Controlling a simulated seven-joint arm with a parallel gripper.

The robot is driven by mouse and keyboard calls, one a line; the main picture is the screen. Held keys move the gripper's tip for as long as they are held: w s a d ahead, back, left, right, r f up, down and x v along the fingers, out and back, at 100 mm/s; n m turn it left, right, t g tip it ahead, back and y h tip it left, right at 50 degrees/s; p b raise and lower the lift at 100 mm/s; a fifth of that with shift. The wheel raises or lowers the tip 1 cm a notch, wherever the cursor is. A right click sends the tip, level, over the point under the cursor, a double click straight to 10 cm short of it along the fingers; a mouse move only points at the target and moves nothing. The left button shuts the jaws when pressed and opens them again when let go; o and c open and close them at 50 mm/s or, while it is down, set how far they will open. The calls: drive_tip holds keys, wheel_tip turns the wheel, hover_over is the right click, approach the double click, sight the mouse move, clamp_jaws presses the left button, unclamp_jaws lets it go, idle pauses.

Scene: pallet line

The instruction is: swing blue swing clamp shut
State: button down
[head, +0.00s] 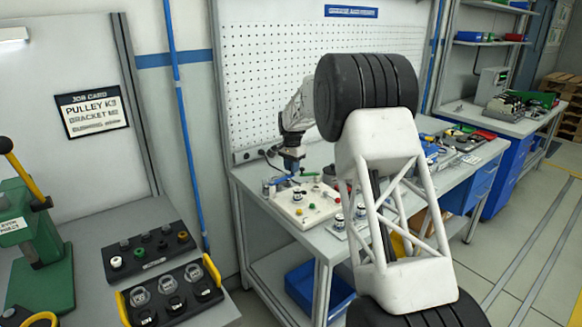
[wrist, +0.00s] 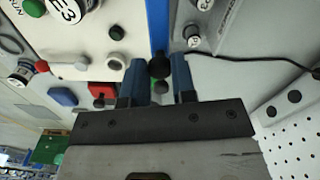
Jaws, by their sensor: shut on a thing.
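The blue swing clamp shows in the wrist view as a long blue bar (wrist: 157,28) with a black knob (wrist: 159,67) near its end. My gripper (wrist: 158,75) has its two blue fingers on either side of this knob, shut on it. In the head view my gripper (head: 291,168) is low over the left end of the workbench, at the edge of a pale fixture plate (head: 321,214). A small blue part of the clamp (head: 281,180) shows just beside it. My fingers hide the lower part of the clamp, and its swing angle is hard to tell.
The plate carries red, green and black knobs and a white cylinder marked E3 (wrist: 66,8). A red block (wrist: 62,97) and a blue block (wrist: 90,93) lie near my left finger. A pegboard (head: 270,80) stands behind the bench. A black cable (wrist: 260,58) runs at right.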

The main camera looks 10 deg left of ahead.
drive_tip(key=s+d+m, duration=0.1)
drive_tip(key=m, duration=0.1)
drive_tip(key=s+d+m, duration=0.1)
drive_tip(key=m, duration=0.1)
drive_tip(key=s+d+m, duration=0.1)
drive_tip(key=s, duration=0.1)
drive_tip(key=shift+s+m, duration=0.1)
drive_tip(key=shift+m, duration=0.3)
drive_tip(key=s+m, duration=0.3)
drive_tip(key=shift+d+m, duration=0.3)
drive_tip(key=shift+d, duration=0.05)
drive_tip(key=shift+s+m, duration=1.05)
drive_tip(key=shift+m, duration=0.15)
drive_tip(key=shift+a, duration=0.1)
drive_tip(key=c, duration=0.9)
unclamp_jaws()
drive_tip(key=shift+c, duration=0.2)
wheel_tip(320, 180, up, 8)
drive_tip(key=shift+f, duration=0.1)
